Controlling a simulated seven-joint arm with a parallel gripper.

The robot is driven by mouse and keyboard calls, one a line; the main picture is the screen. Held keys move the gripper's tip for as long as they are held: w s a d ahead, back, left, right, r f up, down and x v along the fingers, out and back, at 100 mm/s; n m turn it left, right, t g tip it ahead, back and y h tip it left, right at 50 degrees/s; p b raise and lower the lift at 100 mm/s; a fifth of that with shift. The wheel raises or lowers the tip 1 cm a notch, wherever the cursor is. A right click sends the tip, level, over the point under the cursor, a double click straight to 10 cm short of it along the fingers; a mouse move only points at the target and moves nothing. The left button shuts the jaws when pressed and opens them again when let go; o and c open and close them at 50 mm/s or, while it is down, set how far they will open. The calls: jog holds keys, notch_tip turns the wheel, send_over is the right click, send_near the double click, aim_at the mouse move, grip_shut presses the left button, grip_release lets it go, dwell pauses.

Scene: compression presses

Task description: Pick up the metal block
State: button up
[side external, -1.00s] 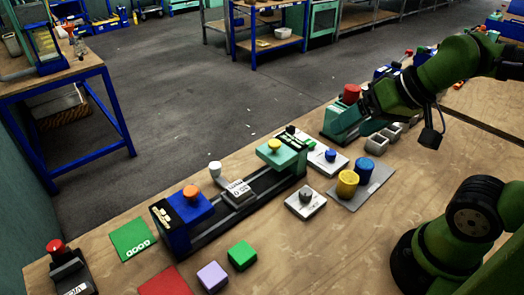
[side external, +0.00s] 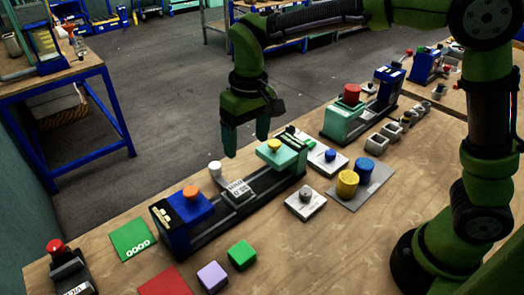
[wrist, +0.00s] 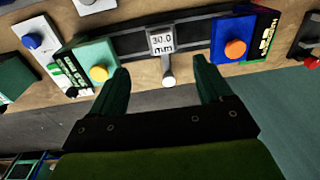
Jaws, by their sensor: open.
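My gripper (side external: 247,140) is open and empty, pointing down above the far side of the long press (side external: 235,205). In the wrist view its two fingers (wrist: 163,72) are spread, with a white knob and a "30.0 mm" display (wrist: 162,41) between and beyond them. Several grey, metal-looking blocks (side external: 376,145) stand in a row right of the press, well away from my gripper. I cannot tell which of them, if any, is the metal block.
The press has a blue jaw (side external: 190,212) and a teal jaw (side external: 281,154). Green (side external: 242,255) and purple (side external: 212,276) blocks lie in front. Yellow (side external: 347,184) and blue (side external: 364,170) cylinders stand on a grey plate. A second press (side external: 345,120) is behind. The front right tabletop is clear.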

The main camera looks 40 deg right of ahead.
jog(key=w, duration=0.2)
send_over(238, 187)
jog(key=s, duration=0.1)
notch_tip(238, 187, down, 10)
jog(key=shift+s+r, duration=0.15)
jog(key=shift+r, duration=0.1)
jog(key=shift+w+f, duration=0.2)
jog(key=shift+f, duration=0.8)
jog(key=shift+w+f, duration=0.2)
jog(key=shift+f, duration=0.8)
jog(key=shift+w+f, duration=0.2)
jog(key=shift+f, duration=0.8)
jog(key=c, duration=1.2)
